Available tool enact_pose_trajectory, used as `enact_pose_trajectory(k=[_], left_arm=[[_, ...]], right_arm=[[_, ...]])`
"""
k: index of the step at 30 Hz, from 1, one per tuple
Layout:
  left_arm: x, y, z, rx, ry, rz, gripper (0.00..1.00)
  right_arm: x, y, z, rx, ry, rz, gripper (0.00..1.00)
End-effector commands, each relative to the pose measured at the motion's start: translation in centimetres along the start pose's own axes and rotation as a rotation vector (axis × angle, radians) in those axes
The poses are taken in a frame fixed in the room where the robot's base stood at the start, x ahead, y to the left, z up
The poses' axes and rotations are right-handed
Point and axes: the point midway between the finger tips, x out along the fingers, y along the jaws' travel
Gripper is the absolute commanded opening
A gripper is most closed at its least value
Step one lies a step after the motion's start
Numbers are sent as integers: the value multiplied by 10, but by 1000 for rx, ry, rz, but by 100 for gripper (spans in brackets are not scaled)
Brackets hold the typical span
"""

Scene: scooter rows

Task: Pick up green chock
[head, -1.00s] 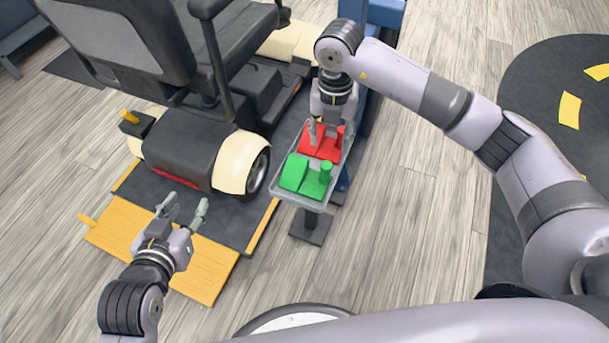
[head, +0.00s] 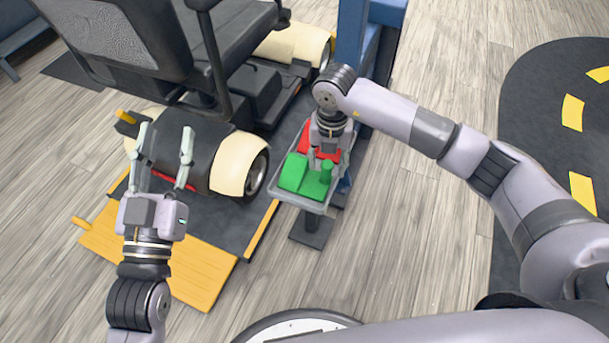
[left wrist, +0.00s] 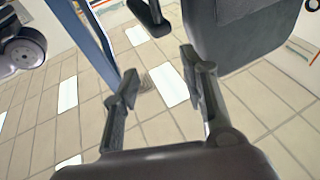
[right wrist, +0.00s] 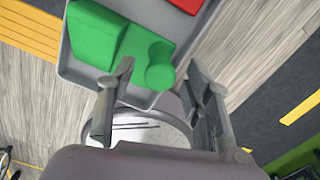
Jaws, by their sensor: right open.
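The green chock (head: 304,179), a wedge with an upright round post, sits in the near part of a grey tray (head: 317,208) on a stand. It also shows in the right wrist view (right wrist: 116,38), with the post close to the fingertips. A red chock (head: 304,139) lies behind it in the same tray, partly hidden by my right gripper. My right gripper (head: 324,164) is open above the tray, close to the green post, with nothing between its fingers. My left gripper (head: 163,150) is open and empty, behind the scooter's rear.
A mobility scooter (head: 180,150) with cream wheel covers stands on a dark platform left of the tray. A yellow ramp (head: 200,262) lies at the platform's near end. A blue post (head: 352,40) rises behind the tray. The wooden floor right of the tray is clear.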

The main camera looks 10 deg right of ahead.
Motion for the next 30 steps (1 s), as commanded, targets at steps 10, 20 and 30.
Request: enact_pose_trajectory(k=[10,20,30], left_arm=[[0,2,-19,-4,101,5,40],[0,2,-18,-3,99,5,40],[0,3,-18,-4,99,5,40]], right_arm=[[12,0,0,0,-1,1,46],[11,0,0,0,-1,0,31],[11,0,0,0,-1,0,8]])
